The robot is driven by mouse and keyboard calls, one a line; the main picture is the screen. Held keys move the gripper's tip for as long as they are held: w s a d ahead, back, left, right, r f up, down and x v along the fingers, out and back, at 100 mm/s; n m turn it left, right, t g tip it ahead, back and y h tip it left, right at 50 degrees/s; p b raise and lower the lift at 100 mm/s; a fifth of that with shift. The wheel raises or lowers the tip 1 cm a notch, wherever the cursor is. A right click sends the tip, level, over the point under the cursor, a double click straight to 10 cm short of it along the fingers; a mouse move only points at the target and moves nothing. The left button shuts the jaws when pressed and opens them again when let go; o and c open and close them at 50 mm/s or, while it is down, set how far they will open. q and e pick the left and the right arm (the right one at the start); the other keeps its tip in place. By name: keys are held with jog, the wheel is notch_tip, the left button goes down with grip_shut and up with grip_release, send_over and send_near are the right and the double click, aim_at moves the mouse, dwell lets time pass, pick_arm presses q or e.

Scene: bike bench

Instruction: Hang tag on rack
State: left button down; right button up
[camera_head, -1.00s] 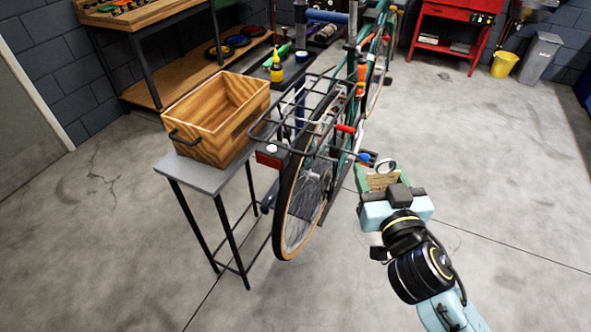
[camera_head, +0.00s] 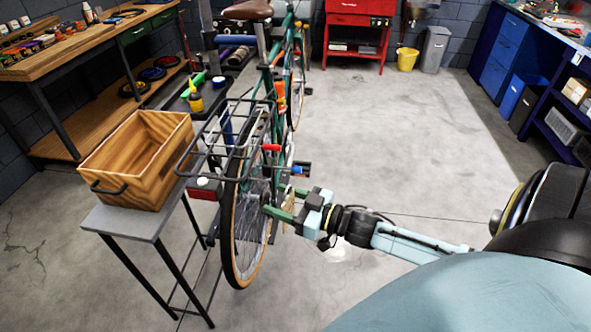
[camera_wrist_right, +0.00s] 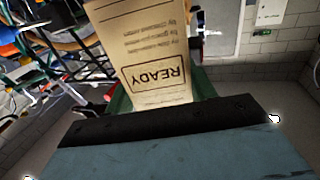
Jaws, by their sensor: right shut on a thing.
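The tan card tag (camera_wrist_right: 142,45) fills the upper middle of the right wrist view, with the word READY upside down to the camera. My right gripper (camera_head: 283,203) is shut on it, and its green fingers show beside the card. In the head view the tag is nearly edge-on and hard to make out. The rack (camera_head: 212,178) is a black wire carrier over the bicycle's rear wheel. My right gripper is to the right of the rear wheel and lower than the rack, and the tag is apart from the rack. My left gripper is out of view.
A wooden crate (camera_head: 150,185) stands on a small grey table (camera_head: 125,222) left of the rack. The green bicycle (camera_head: 268,78) stands behind and above my gripper. A wooden workbench is at the far left. The floor to the right of the bicycle is clear.

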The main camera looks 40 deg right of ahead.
jog(key=b+x, duration=0.4)
jog(key=x, duration=0.3)
jog(key=shift+w+d+f, duration=0.2)
jog(key=shift+w+f, duration=0.1)
jog(key=shift+w, duration=0.15)
dwell(1.0)
dwell(0.6)
jog(key=o, duration=1)
jog(key=shift+o, duration=0.2)
jog(key=shift+f, duration=0.1)
jog(key=v, duration=1.3)
jog(key=shift+s+d+p, duration=0.15)
jog(key=shift+p, duration=0.25)
